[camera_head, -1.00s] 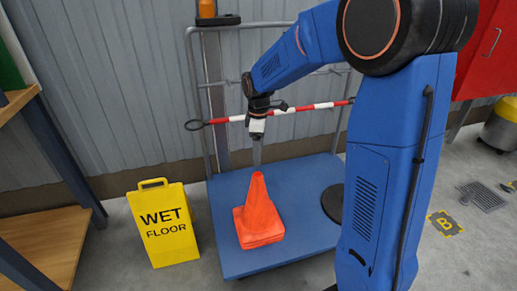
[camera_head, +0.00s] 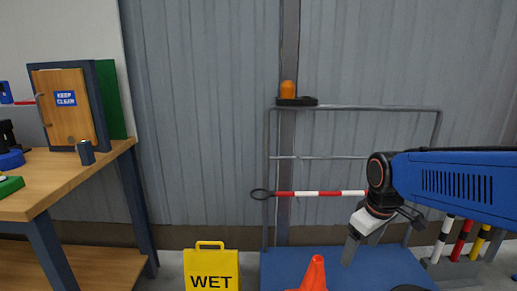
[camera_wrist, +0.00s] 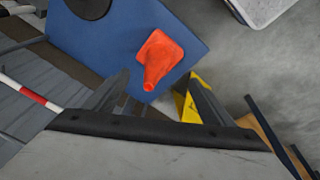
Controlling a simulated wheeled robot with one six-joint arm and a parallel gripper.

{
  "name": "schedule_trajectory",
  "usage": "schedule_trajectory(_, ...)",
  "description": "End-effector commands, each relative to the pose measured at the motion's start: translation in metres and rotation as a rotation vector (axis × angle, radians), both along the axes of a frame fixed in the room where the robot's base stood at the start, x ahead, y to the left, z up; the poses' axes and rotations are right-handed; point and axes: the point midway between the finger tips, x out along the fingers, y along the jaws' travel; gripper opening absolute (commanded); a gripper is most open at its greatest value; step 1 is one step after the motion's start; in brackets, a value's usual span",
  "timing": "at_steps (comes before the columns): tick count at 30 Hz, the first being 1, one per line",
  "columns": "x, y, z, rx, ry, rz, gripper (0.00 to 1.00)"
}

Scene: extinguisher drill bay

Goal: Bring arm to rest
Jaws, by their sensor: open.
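My gripper (camera_head: 349,252) hangs from the blue arm at the right of the head view, pointing down, above the blue platform cart. In the wrist view its two dark fingers (camera_wrist: 158,98) stand apart with nothing between them. An orange cone (camera_head: 314,274) stands on the cart to the left of my gripper in the head view. The cone (camera_wrist: 158,60) also shows beyond the fingertips in the wrist view, apart from them.
The blue cart (camera_head: 390,270) has a grey rail frame with a red-white bar (camera_head: 315,194) across it. A yellow wet-floor sign (camera_head: 210,270) stands left of the cart. A wooden workbench (camera_head: 60,185) is at the left. Coloured posts (camera_head: 462,240) stand at the right.

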Motion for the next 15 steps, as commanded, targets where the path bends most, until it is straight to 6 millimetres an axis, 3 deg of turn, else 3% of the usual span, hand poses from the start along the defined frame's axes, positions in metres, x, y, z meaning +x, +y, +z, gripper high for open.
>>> schedule_trajectory(8,-0.067,-0.011,0.007,0.054,-0.08,-0.211,0.77)
schedule_trajectory(15,-0.117,-0.017,0.0,0.111,-0.14,-0.387,0.77)
